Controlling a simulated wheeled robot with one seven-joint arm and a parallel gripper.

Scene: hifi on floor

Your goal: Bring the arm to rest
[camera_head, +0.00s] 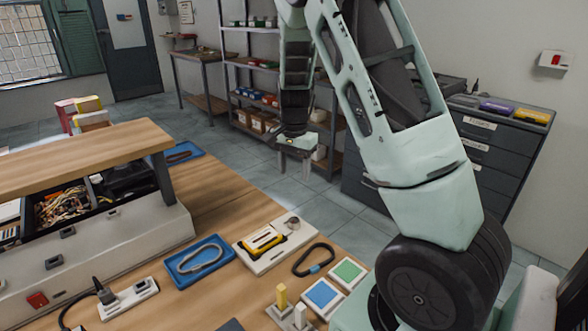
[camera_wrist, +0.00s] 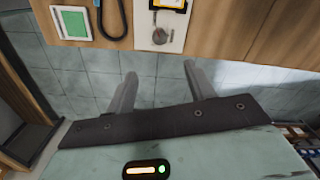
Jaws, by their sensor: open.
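My gripper (camera_head: 294,164) hangs from my raised arm, pointing down over the floor just beyond the table's far right edge in the head view. Its two fingers are apart with nothing between them. The wrist view shows the same open fingers (camera_wrist: 158,82) with grey floor tiles behind them. The wooden table (camera_head: 215,195) is beside the gripper and not touching it.
On the table are a blue tray (camera_head: 178,272) with a grey ring, a white board with a yellow device (camera_head: 265,242), a black loop (camera_head: 300,262) and blue and green pads (camera_head: 323,296). A drawer cabinet (camera_head: 490,150) and shelves (camera_head: 238,75) stand behind.

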